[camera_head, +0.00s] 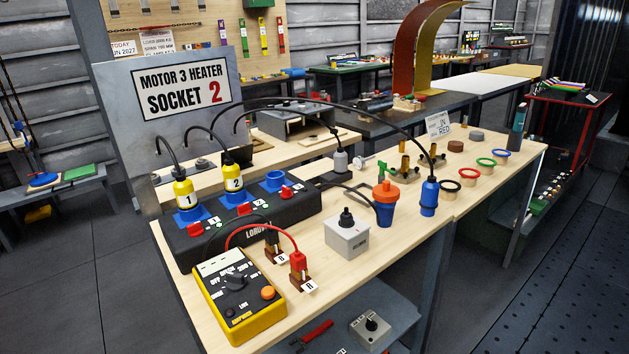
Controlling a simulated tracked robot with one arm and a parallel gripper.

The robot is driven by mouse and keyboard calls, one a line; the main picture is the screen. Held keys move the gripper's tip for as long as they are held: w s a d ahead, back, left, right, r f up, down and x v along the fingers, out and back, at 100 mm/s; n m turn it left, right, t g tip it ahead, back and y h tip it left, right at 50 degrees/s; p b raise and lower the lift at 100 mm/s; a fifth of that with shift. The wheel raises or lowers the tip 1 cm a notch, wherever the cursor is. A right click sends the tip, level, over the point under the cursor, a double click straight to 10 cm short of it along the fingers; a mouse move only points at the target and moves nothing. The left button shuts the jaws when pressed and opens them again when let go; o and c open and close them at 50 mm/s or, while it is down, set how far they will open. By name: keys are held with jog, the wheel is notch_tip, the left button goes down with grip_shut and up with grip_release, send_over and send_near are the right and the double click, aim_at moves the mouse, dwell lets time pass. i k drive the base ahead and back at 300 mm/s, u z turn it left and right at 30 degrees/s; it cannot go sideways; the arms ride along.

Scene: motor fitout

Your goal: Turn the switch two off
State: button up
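A black socket block (268,221) stands on the near left of the wooden bench, below a sign (188,88) reading "MOTOR 3 HEATER SOCKET 2". A yellow plug marked 1 (184,194) and a yellow plug marked 2 (233,180) sit upright in blue sockets on it. The third blue socket (274,179) is empty. A red switch (244,208) lies in front of plug 2, with a small green and white piece beside it. Similar red switches lie in front of plug 1 (195,229) and the third socket (286,192). I cannot tell the switch positions. My gripper is out of view.
A yellow multimeter (240,295) sits in front of the block, its red lead crossing close by. A grey switch box (347,234), an orange and blue plug (385,205) and a blue plug (429,196) stand to the right. Black cables arch above the block.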

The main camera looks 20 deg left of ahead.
aim_at(242, 208)
jog(key=u, duration=0.2)
jog(key=i, duration=1.55)
jog(key=u, duration=0.8)
